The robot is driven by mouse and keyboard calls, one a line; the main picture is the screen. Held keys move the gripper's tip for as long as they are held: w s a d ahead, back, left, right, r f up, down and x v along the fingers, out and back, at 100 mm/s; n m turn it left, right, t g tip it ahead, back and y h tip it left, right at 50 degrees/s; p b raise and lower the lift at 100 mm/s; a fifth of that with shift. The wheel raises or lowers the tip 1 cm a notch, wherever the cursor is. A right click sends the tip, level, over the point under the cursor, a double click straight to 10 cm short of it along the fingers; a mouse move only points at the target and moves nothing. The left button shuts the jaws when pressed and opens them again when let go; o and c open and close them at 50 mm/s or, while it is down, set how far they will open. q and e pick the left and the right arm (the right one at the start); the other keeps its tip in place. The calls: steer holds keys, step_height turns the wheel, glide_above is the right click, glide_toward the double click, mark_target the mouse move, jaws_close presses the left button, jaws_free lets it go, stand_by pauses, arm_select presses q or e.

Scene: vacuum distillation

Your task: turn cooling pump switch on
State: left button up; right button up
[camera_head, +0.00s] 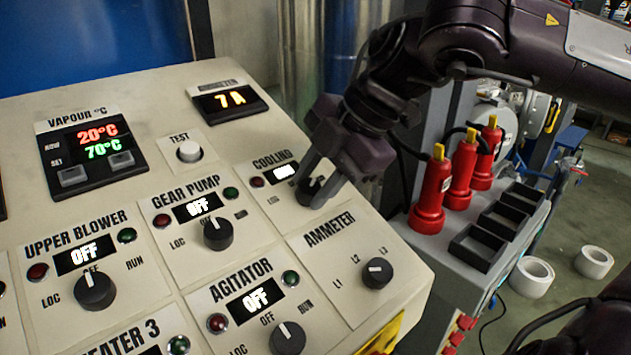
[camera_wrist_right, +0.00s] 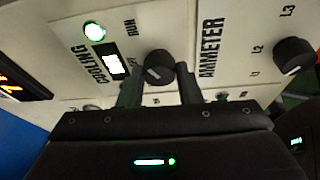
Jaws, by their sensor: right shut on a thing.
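The cooling pump switch is a round black knob (camera_wrist_right: 159,68) with a white mark, on the panel section labelled COOLING. My right gripper (camera_wrist_right: 157,80) is shut on this knob, one finger on each side. In the right wrist view the white mark faces the OFF label side. In the head view my right gripper (camera_head: 316,182) comes down from the upper right and partly hides the knob (camera_head: 306,192). The cooling display (camera_head: 284,171) is lit white, its text too bright to read. My left gripper is out of view.
Close by are the gear pump knob (camera_head: 217,233), the ammeter knob (camera_head: 377,273) and the white test button (camera_head: 189,151). Red bottles with yellow tops (camera_head: 433,190) and black trays (camera_head: 478,247) stand right of the panel.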

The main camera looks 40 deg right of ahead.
stand_by(0.4)
steer(key=o, duration=1)
steer(key=shift+c, duration=0.2)
steer(key=shift+r, duration=0.1)
steer(key=v, duration=0.7)
steer(key=shift+d+r+b, duration=0.2)
steer(key=shift+r+b, duration=0.05)
steer(key=shift+b, duration=0.15)
steer(key=shift+s, duration=0.1)
